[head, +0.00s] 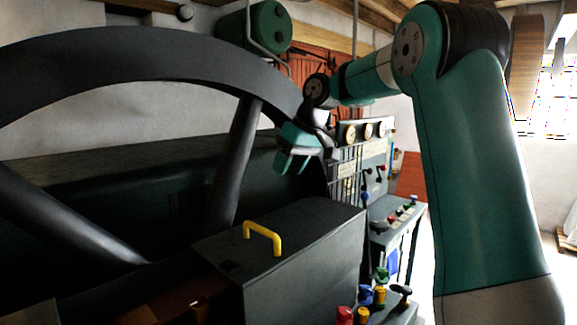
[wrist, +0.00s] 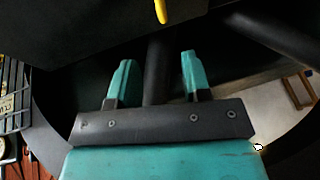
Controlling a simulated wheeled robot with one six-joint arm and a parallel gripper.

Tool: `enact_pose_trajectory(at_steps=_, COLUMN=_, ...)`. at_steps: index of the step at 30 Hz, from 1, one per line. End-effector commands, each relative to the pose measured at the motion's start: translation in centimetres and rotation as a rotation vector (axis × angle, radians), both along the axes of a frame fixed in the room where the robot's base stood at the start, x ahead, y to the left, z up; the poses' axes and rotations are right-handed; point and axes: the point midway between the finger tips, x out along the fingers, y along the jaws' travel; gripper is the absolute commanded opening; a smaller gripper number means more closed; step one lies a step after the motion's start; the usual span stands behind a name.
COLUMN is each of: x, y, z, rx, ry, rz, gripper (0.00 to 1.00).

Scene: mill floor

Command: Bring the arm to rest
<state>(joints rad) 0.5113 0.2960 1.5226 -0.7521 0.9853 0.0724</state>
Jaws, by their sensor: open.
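My teal arm reaches in from the right side of the head view, bent at its elbow. My gripper (head: 291,162) hangs in the air beyond the dark box (head: 290,245) with the yellow handle (head: 262,235), near the rim of a large dark wheel (head: 140,58). In the wrist view my gripper (wrist: 155,80) shows two teal fingers standing apart with nothing between them. A dark spoke lies behind the fingers there, and part of the yellow handle (wrist: 160,10) shows at the top edge.
A panel with gauges (head: 365,131) stands behind my gripper. A console with knobs (head: 400,220) is to its right. Several coloured valve knobs (head: 372,298) stick up at the front. A green tank (head: 262,25) is at the upper back. Open floor shows at the far right.

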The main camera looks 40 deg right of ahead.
Motion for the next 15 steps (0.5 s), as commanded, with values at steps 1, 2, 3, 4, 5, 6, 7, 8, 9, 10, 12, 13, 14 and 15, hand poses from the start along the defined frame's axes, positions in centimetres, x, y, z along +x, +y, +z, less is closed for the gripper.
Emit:
enact_pose_trajectory(at_steps=1, x=-0.01, y=0.00, z=0.02, rx=0.000, ry=0.000, rz=0.000, gripper=0.44)
enact_pose_trajectory(at_steps=2, x=-0.01, y=0.00, z=0.02, rx=0.000, ry=0.000, rz=0.000, gripper=0.44)
enact_pose_trajectory(at_steps=3, x=0.00, y=0.00, z=0.01, rx=0.000, ry=0.000, rz=0.000, gripper=0.44)
enact_pose_trajectory(at_steps=4, x=0.01, y=0.00, z=0.00, rx=0.000, ry=0.000, rz=0.000, gripper=0.44)
enact_pose_trajectory(at_steps=5, x=0.01, y=0.00, z=-0.01, rx=0.000, ry=0.000, rz=0.000, gripper=0.44)
enact_pose_trajectory(at_steps=6, x=0.01, y=0.00, z=-0.01, rx=0.000, ry=0.000, rz=0.000, gripper=0.44)
enact_pose_trajectory(at_steps=7, x=0.02, y=0.01, z=-0.01, rx=0.000, ry=0.000, rz=0.000, gripper=0.44)
enact_pose_trajectory(at_steps=8, x=0.02, y=0.01, z=-0.01, rx=0.000, ry=0.000, rz=0.000, gripper=0.44)
enact_pose_trajectory(at_steps=9, x=0.02, y=0.01, z=-0.02, rx=0.000, ry=0.000, rz=0.000, gripper=0.44)
enact_pose_trajectory(at_steps=10, x=0.02, y=0.01, z=-0.02, rx=0.000, ry=0.000, rz=0.000, gripper=0.44)
enact_pose_trajectory(at_steps=12, x=0.02, y=0.01, z=-0.03, rx=0.000, ry=0.000, rz=0.000, gripper=0.44)
enact_pose_trajectory(at_steps=13, x=0.03, y=0.01, z=-0.04, rx=0.000, ry=0.000, rz=0.000, gripper=0.44)
enact_pose_trajectory(at_steps=14, x=0.01, y=0.08, z=-0.05, rx=0.001, ry=0.000, rz=0.001, gripper=0.44)
enact_pose_trajectory(at_steps=15, x=-0.06, y=0.41, z=-0.12, rx=0.001, ry=0.001, rz=0.005, gripper=0.44)
